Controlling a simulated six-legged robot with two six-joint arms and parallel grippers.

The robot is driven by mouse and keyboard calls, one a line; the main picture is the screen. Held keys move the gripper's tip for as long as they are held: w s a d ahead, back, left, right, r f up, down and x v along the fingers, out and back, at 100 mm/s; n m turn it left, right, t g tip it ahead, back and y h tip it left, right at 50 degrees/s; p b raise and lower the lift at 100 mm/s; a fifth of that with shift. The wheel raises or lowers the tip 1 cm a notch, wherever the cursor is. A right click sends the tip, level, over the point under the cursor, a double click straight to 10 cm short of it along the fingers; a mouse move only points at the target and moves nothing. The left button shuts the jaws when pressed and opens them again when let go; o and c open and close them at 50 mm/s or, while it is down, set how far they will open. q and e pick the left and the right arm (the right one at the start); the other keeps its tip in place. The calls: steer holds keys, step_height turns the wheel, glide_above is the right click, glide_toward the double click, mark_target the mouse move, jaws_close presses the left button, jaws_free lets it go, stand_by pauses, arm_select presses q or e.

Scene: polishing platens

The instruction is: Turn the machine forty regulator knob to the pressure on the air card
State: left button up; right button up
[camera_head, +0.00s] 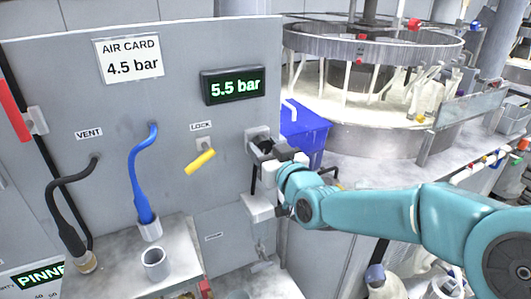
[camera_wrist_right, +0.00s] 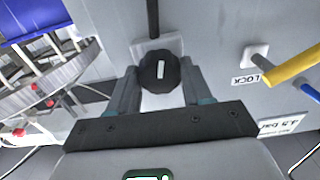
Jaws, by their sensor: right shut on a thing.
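The air card (camera_head: 131,60) on the grey panel reads 4.5 bar. The dark display (camera_head: 234,86) to its right shows 5.5 bar in green. The black regulator knob (camera_head: 261,137) sticks out of the panel below the display, mostly covered by my gripper in the head view. In the right wrist view the knob (camera_wrist_right: 160,71) has a white mark and sits between both fingers. My right gripper (camera_head: 272,152) is shut on the knob; its fingers also show in the wrist view (camera_wrist_right: 158,92). My left gripper is not in view.
A yellow lever (camera_head: 200,161) hangs under the LOCK label (camera_head: 201,126), left of the knob. A blue hose (camera_head: 141,175) and a dark hose (camera_head: 62,205) hang further left. A blue bin (camera_head: 304,130) and a round polishing machine (camera_head: 372,75) stand right.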

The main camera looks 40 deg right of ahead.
steer(key=shift+f+n+b, duration=0.2)
steer(key=shift+n+b, duration=0.45)
steer(key=shift+n, duration=0.05)
steer(key=shift+r+n+b, duration=0.1)
steer(key=shift+n+b, duration=0.4)
steer(key=shift+n, duration=0.4)
steer(key=shift+n+b, duration=0.35)
steer(key=shift+n, duration=0.75)
steer(key=shift+r+n, duration=0.1)
steer(key=shift+n, duration=0.8)
steer(key=o, duration=1)
steer(key=shift+o, duration=0.2)
